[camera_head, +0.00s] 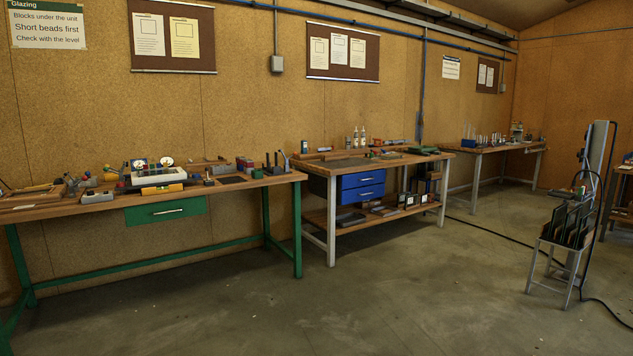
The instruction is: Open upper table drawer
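A wooden-topped workbench (322,163) with pale metal legs stands against the wall at the middle. Under its top are two blue drawers with bright bar handles, one above the other. The upper blue drawer (362,179) and the lower blue drawer (363,193) both look shut. A bench with green legs (298,228) at the left has a single green drawer (165,210), also shut, with a pale handle. Neither of my grippers shows in the head view.
A third bench (476,184) stands farther back at the right. A grey rack with dark panes (566,225) stands on the floor at the right, with a black cable (606,303) near it. The concrete floor (350,300) in front is clear.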

